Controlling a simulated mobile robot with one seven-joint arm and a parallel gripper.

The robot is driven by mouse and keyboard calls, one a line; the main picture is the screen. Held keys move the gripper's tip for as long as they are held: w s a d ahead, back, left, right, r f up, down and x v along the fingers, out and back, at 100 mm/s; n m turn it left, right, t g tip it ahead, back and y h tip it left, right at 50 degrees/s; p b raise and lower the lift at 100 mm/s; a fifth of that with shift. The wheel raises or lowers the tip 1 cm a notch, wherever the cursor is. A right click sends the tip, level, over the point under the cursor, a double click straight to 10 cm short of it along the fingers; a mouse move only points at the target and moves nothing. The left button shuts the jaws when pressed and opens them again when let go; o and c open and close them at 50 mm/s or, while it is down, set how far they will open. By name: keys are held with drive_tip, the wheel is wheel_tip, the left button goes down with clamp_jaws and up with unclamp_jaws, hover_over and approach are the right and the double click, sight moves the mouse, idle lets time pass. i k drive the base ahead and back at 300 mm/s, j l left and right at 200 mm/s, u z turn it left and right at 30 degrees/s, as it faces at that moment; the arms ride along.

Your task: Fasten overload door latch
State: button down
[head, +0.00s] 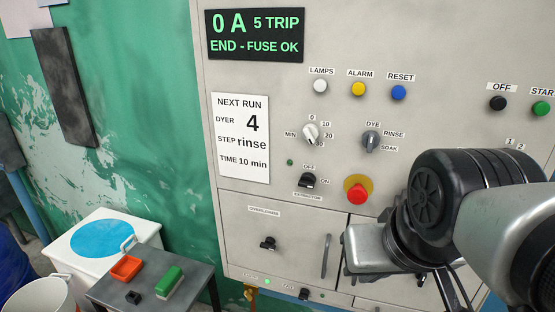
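The overload door (290,233) is a grey panel low on the cabinet, under a small label that seems to read "OVERLOADS". It looks closed or nearly flush, with a dark line along its right edge. Its black latch knob (268,243) sits left of centre, with its grip lying roughly sideways. A grey vertical handle (325,256) is near the door's right edge. My gripper (385,268) is right of the door and handle, apart from the latch knob. Its fingers are mostly hidden under my arm, so their opening and contact cannot be told.
The cabinet (320,110) carries a display (255,35), a note (241,138), buttons, dials and a red stop button (356,191).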

sight(269, 242)
drive_tip(key=j+u, duration=0.1)
drive_tip(key=u, duration=0.35)
drive_tip(key=j, duration=0.25)
drive_tip(key=i+j+z, duration=0.15)
drive_tip(key=j+u, duration=0.2)
drive_tip(key=u, duration=0.15)
drive_tip(key=k+j+u, duration=0.1)
drive_tip(key=u, duration=0.3)
drive_tip(key=j, duration=0.1)
